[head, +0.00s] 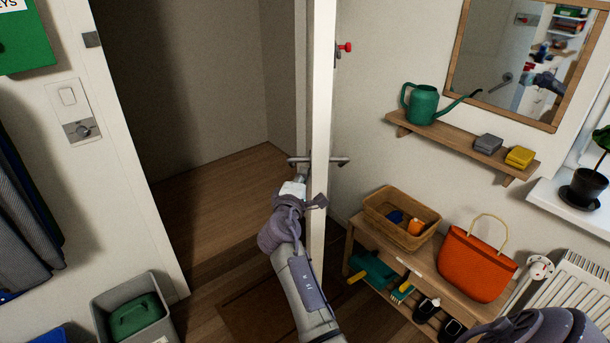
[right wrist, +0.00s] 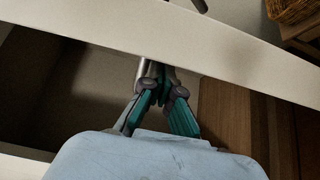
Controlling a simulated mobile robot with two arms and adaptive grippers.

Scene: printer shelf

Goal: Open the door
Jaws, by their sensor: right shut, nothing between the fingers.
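The white door (head: 321,110) stands open and shows nearly edge-on in the head view, with the dark doorway to its left. Its metal lever handle (head: 335,161) sticks out on both sides of the edge. My right gripper (head: 299,180) is just below the lever's left part, close to the door's left face. In the right wrist view my right gripper (right wrist: 160,85) has its fingers together beside a metal handle piece (right wrist: 148,70), below the pale door edge (right wrist: 150,35). I cannot tell whether they touch. My left gripper is out of view.
The doorway floor (head: 215,200) is clear. Right of the door is a wooden bench (head: 349,254) with a wicker basket (head: 401,218) and orange bag (head: 475,264). A wall shelf (head: 460,146) holds a green watering can (head: 423,104). A grey bin (head: 109,320) stands at lower left.

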